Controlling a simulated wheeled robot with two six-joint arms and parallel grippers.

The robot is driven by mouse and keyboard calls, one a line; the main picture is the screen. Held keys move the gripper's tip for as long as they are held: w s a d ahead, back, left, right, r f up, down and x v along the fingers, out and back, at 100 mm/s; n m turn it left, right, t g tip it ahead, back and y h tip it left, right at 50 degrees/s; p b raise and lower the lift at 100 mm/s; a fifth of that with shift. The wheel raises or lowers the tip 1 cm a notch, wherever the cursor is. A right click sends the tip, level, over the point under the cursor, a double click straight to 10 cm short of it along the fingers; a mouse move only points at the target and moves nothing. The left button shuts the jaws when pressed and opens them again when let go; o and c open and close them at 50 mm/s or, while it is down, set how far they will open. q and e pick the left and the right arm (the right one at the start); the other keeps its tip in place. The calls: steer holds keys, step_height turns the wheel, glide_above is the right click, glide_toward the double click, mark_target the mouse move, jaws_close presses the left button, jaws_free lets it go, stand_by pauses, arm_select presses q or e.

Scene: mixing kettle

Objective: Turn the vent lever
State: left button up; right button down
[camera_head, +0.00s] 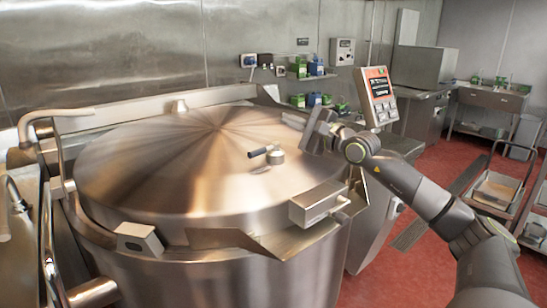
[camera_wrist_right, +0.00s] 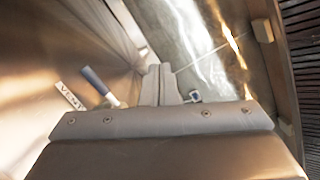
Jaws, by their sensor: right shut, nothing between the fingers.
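The vent lever (camera_head: 262,152) sits on the domed steel kettle lid (camera_head: 190,165), right of its centre. It has a dark handle pointing left from a small round metal cap (camera_head: 276,157). In the right wrist view a blue-and-white handle (camera_wrist_right: 98,84) shows left of the fingers, beside a white label reading VENT (camera_wrist_right: 69,95). My right gripper (camera_head: 316,131) is shut and empty over the lid's right side, to the right of the lever and apart from it. Its closed fingers also show in the right wrist view (camera_wrist_right: 160,84). My left gripper is out of view.
A metal box with a latch (camera_head: 315,203) sits on the kettle's front right rim. A control panel with a red screen (camera_head: 377,95) stands behind my right arm. A bent pipe (camera_head: 55,117) is at the left. A cart (camera_head: 497,190) stands on the red floor at right.

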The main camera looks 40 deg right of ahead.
mark_target(263, 150)
steer(key=shift+s+a+f+n+g+h+p, duration=0.3)
steer(key=shift+s+f+n+g, duration=0.45)
steer(key=shift+f, duration=0.8)
steer(key=shift+s+a+f+n+g+h+p, duration=0.15)
steer(key=shift+s+f+n+g+h+p, duration=0.3)
steer(key=shift+f+g, duration=0.85)
steer(key=shift+s+a+f+n+g+h+p, duration=0.15)
steer(key=shift+s+f+n+g+h, duration=0.5)
steer(key=shift+f, duration=1.2)
steer(key=shift+y, duration=0.3)
steer(key=p+x, duration=0.2)
steer(key=x, duration=0.5)
steer(key=shift+w+a+p, duration=0.1)
steer(key=shift+w+p, duration=0.1)
steer(key=shift+p, duration=0.2)
steer(key=shift+w+a+r+p, duration=0.1)
steer(key=shift+w+r+p, duration=0.1)
steer(key=shift+w+p, duration=0.25)
steer(key=shift+w+a+r+p, duration=0.1)
steer(key=shift+w+r+p, duration=0.15)
steer(key=shift+w, duration=0.35)
steer(key=shift+w+f+n+p, duration=0.1)
steer(key=shift+w+n+p, duration=0.2)
steer(key=shift+w, duration=0.5)
